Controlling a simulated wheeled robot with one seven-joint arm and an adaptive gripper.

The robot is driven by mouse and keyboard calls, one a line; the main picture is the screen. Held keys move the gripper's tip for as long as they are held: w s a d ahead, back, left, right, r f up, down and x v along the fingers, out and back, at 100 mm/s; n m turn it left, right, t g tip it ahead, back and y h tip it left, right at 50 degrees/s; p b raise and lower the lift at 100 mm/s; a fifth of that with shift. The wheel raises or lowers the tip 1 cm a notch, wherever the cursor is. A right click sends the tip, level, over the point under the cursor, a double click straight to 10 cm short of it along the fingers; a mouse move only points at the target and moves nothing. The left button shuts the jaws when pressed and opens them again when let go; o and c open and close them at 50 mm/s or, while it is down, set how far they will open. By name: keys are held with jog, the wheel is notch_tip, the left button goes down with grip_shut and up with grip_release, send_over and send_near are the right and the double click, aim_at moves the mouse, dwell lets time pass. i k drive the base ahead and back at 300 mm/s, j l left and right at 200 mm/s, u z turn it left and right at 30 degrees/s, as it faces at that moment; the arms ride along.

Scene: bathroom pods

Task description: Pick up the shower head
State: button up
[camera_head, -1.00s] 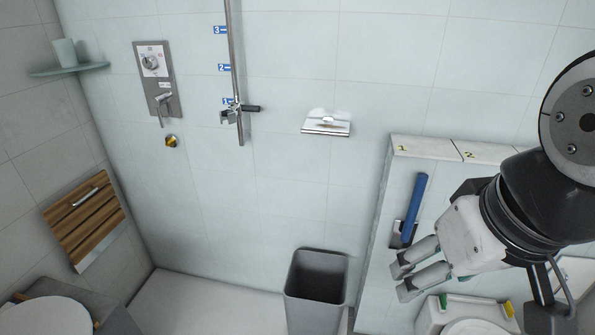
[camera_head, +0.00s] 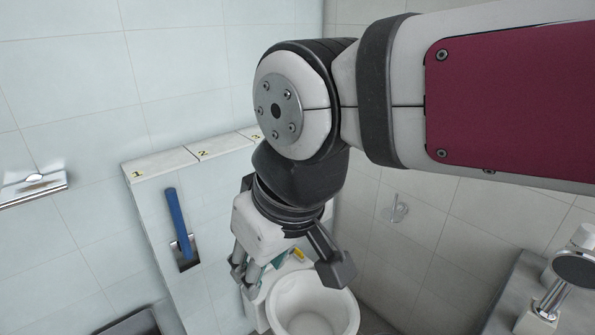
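The likely shower head (camera_head: 575,267) is a dark round face in a silver rim, at the right edge of the head view. It sits with silver fittings by a grey ledge, and the frame edge cuts it off. My gripper (camera_head: 244,285) hangs low in the middle left, in front of the wall and beside the toilet, well away from the shower head. Its grey fingers point down, look a little apart and hold nothing that I can see. My own arm crosses the upper right and hides part of the wall.
A white toilet (camera_head: 312,306) stands below my gripper. A blue handle (camera_head: 177,222) is on the low wall, under a ledge (camera_head: 160,166) with numbered tags. A silver wall holder (camera_head: 32,189) is at left, a hook (camera_head: 398,209) on the right wall. A grey bin (camera_head: 130,326) shows at the bottom.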

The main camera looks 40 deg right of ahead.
aim_at(574, 267)
jog(key=k+j+z, duration=0.1)
jog(key=z, duration=0.35)
jog(key=k+j+z, duration=0.15)
jog(key=z, duration=0.3)
jog(key=i+z, duration=0.1)
jog(key=z, duration=0.3)
jog(key=j+z, duration=0.15)
jog(key=z, duration=0.3)
jog(key=i+j+z, duration=0.1)
jog(key=z, duration=0.3)
jog(key=j+z, duration=0.15)
jog(key=z, duration=0.3)
jog(key=k+j, duration=1)
